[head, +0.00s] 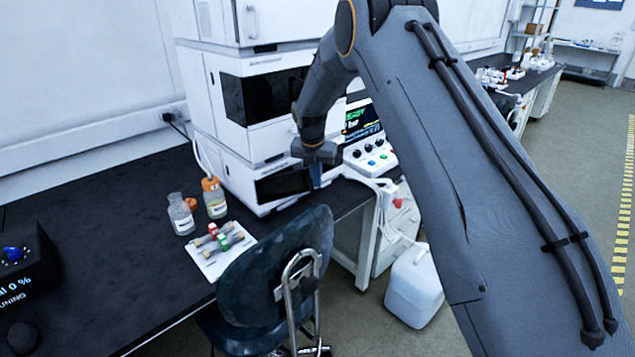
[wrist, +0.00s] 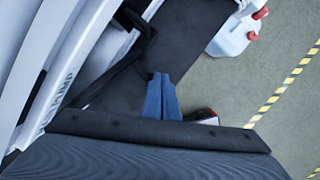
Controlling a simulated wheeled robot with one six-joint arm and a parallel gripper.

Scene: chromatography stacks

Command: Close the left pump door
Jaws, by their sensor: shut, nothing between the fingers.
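The stack of white chromatography modules (head: 205,100) stands on the black bench. Its lowest module, with a dark front panel (head: 283,184), looks like the pump. In the wrist view its white face (wrist: 66,75) runs along the left with partly readable lettering, and a dark panel edge (wrist: 118,72) shows beside it. I cannot tell from these views how far the door stands open. My gripper (head: 317,182) is in front of the right end of that module. Its blue fingers (wrist: 162,98) are shut together and empty, just right of the module face; contact with the door cannot be told.
A dark chair (head: 265,290) stands in front of the bench. Bottles (head: 214,197) and a white tray (head: 207,262) of vials sit left of the stack. A control box (head: 372,155) is to the right. A white jug (head: 414,287) stands on the floor.

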